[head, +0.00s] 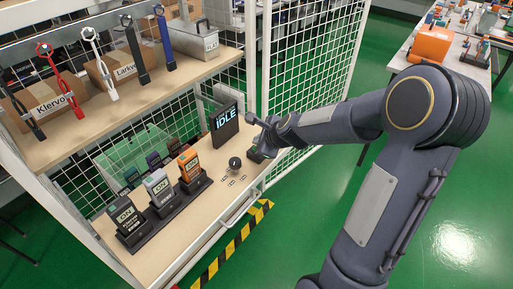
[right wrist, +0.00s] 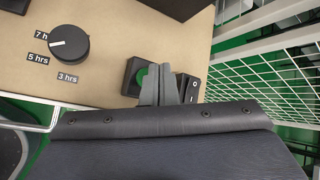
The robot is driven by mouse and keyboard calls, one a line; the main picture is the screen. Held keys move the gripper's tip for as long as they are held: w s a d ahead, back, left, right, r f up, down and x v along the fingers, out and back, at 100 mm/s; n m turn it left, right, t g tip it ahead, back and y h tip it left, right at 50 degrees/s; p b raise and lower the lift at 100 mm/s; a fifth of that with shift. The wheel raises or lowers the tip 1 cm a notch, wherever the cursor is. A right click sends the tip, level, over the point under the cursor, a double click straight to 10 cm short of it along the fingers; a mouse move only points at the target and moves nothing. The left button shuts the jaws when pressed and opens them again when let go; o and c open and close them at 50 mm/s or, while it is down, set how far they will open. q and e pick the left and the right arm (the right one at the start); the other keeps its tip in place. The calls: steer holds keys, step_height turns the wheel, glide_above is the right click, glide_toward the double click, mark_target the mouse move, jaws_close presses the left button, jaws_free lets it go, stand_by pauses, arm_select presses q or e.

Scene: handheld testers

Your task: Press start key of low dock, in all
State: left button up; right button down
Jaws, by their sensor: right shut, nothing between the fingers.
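The low dock's start key (right wrist: 141,76) is a round green button on a black box, seen in the right wrist view. My right gripper (right wrist: 160,70) is shut and empty, its fingertips in front of the key's right part; I cannot tell whether they touch it. Three testers stand in black docks on the lower board: a dark one (head: 125,213), a grey one (head: 158,186) and an orange one (head: 188,163), with displays reading ON. A display (head: 225,119) behind them reads IDLE. My left gripper is out of view.
A black dial (right wrist: 70,44) marked 3, 5 and 7 hours is left of the key. A black rocker switch (right wrist: 188,88) sits close to its right. A white wire-mesh panel (head: 312,60) stands beside the board.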

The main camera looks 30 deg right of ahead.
stand_by(0.5)
steer(key=shift+f+b, duration=0.4)
steer(key=shift+b, duration=0.05)
steer(key=shift+f+b, duration=0.45)
steer(key=shift+f, duration=0.05)
stand_by(0.5)
steer(key=shift+r+p, duration=0.9)
steer(key=shift+r, duration=0.1)
step_height(320, 180, up, 5)
steer(key=p, duration=0.5)
